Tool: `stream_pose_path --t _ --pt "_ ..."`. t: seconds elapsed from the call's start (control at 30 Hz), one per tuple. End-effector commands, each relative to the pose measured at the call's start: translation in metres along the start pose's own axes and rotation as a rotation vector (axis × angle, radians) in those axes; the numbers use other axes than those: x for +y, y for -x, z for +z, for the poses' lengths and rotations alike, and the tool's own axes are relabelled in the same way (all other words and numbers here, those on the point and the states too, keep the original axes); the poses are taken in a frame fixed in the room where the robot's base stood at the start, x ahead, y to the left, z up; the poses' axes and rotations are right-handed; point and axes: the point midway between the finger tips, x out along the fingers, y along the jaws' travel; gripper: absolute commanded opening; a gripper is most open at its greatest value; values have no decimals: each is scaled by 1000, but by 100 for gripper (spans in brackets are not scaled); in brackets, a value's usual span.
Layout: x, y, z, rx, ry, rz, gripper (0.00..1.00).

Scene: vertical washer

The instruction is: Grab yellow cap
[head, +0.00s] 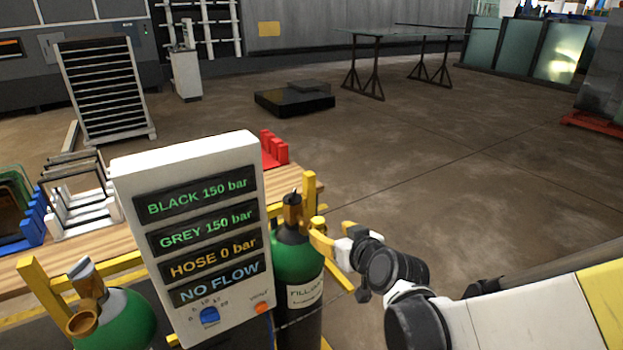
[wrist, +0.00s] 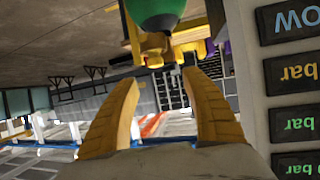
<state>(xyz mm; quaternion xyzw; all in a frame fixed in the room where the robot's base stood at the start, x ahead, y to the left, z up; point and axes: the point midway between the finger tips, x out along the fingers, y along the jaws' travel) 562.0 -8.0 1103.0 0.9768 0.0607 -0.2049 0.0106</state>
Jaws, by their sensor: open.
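My gripper (head: 330,236) is at the right side of the right green cylinder (head: 296,262), near its neck. In the wrist view, its two yellow fingers (wrist: 160,80) are spread with nothing between them. The cylinder (wrist: 155,12) appears upside down above the fingertips, with a brass-brown valve (wrist: 152,46) and yellow parts (wrist: 192,46) beside it. In the head view the valve (head: 292,212) stands upright by a yellow post (head: 309,190). I cannot tell which yellow part is the cap. The left cylinder (head: 128,322) carries a brass-yellow fitting (head: 83,321).
A white display panel (head: 190,168) reading "HOSE 0 bar" and "NO FLOW" stands between the cylinders, close to my gripper in the wrist view. Yellow rails (head: 40,285) border the cylinders. A wooden bench (head: 60,258) with coloured racks lies behind.

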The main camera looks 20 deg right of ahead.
Motion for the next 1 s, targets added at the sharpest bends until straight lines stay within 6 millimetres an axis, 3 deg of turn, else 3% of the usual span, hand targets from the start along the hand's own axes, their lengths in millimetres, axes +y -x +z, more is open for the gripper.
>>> stream_pose_path --t 0.33,0.63,0.87,1.0 --pt "4 -48 -1 18 2 6 55" --pt "4 -72 0 18 1 5 55" --pt "6 -107 2 18 1 5 55" --pt "6 -111 0 17 1 6 55"
